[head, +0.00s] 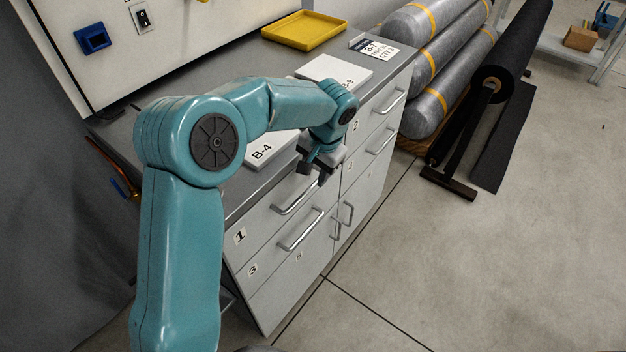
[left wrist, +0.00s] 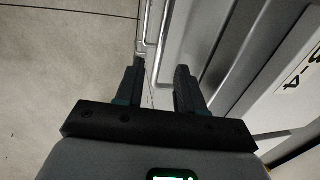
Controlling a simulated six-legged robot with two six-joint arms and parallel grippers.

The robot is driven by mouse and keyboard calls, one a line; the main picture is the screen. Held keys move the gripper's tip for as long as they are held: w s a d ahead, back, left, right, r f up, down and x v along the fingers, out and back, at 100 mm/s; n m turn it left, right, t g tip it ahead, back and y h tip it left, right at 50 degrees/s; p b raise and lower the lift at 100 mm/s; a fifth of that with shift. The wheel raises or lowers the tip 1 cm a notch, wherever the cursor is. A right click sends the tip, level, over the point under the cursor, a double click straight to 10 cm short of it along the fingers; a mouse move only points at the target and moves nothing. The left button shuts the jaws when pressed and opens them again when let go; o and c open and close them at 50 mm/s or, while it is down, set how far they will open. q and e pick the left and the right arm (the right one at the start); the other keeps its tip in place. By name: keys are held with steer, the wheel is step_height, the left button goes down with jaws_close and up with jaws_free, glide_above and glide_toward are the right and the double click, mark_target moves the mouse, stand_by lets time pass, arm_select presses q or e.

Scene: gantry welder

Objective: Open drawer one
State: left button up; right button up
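Drawer one (head: 258,229) is the upper left drawer of the grey cabinet, labelled "1", and looks shut. Its bar handle (head: 296,199) runs across the front just below the countertop edge. My left gripper (head: 318,172) is beside the right end of this handle, at the countertop edge, pointing down. In the left wrist view the left gripper (left wrist: 159,66) has its fingers apart with nothing gripped. Metal handle bars (left wrist: 160,35) show beyond the fingertips there; I cannot tell which drawer each belongs to. My right gripper is not in view.
Drawer three (head: 273,258) lies below, with its own handle. White boards marked B-4 (head: 262,152), one behind the arm (head: 335,70), and a yellow tray (head: 304,31) lie on the countertop. Floor (head: 480,260) at the right is clear.

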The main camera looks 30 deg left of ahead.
mark_target(312, 185)
arm_select(q)
steer(key=shift+a+f, duration=0.2)
steer(key=shift+f, duration=0.75)
steer(key=shift+a+f, duration=0.15)
steer(key=shift+f, duration=0.75)
jaws_close()
steer(key=s+d, duration=0.2)
steer(key=d, duration=3.3)
steer(key=shift+s, duration=0.3)
steer(key=shift+r, duration=0.1)
jaws_free()
steer(key=shift+a, duration=0.1)
